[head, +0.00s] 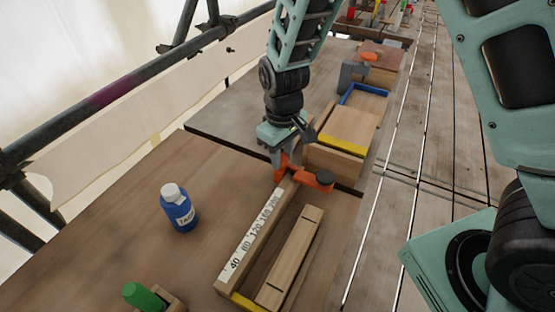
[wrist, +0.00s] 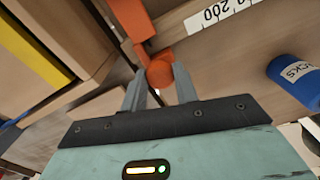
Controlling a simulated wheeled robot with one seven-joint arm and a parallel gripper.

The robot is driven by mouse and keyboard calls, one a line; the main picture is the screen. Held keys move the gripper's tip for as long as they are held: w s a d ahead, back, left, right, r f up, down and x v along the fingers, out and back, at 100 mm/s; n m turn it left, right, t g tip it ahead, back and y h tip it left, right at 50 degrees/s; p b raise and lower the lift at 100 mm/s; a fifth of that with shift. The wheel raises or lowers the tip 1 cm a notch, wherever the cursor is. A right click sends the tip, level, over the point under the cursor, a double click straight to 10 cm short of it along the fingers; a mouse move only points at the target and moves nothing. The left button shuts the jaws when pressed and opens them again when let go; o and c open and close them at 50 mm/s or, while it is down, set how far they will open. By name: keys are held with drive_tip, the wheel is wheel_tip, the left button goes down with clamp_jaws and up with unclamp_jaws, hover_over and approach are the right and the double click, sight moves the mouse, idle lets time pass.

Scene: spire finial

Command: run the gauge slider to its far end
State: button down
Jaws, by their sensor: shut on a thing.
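The gauge is a wooden rail with a white number strip (head: 249,237), with 40 at the near end and 200 at the far end. The orange slider (head: 317,180) sits at the rail's far end, close to the 200 mark. My gripper (head: 281,172) is above that end, shut on the slider's orange knob. In the wrist view the knob (wrist: 160,73) is between my two grey fingertips, and the 200 mark (wrist: 215,13) shows beside it. Whether the slider touches an end stop is hidden.
A blue bottle (head: 179,209) stands left of the gauge and a green-topped item (head: 142,295) is at the near left. A wooden block (head: 292,255) lies right of the rail. A wooden box with a yellow edge (head: 341,143) and a blue-rimmed tray (head: 365,97) are beyond.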

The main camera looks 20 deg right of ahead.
drive_tip(key=shift+w+d+r, duration=0.1)
drive_tip(key=shift+w+d, duration=0.05)
drive_tip(key=shift+w, duration=0.1)
drive_tip(key=c, duration=1.1)
unclamp_jaws()
drive_tip(key=shift+o, duration=0.2)
wheel_tip(320, 180, up, 17)
drive_tip(key=shift+r+b, duration=0.2)
drive_tip(key=shift+b, duration=0.2)
drive_tip(key=s+a+f, duration=0.1)
drive_tip(key=s+f, duration=0.1)
drive_tip(key=s, duration=0.9)
drive_tip(key=s+a+f+n, duration=0.1)
drive_tip(key=s+f, duration=0.1)
drive_tip(key=s, duration=0.9)
drive_tip(key=shift+s+n+y, duration=0.3)
drive_tip(key=shift+s, duration=0.1)
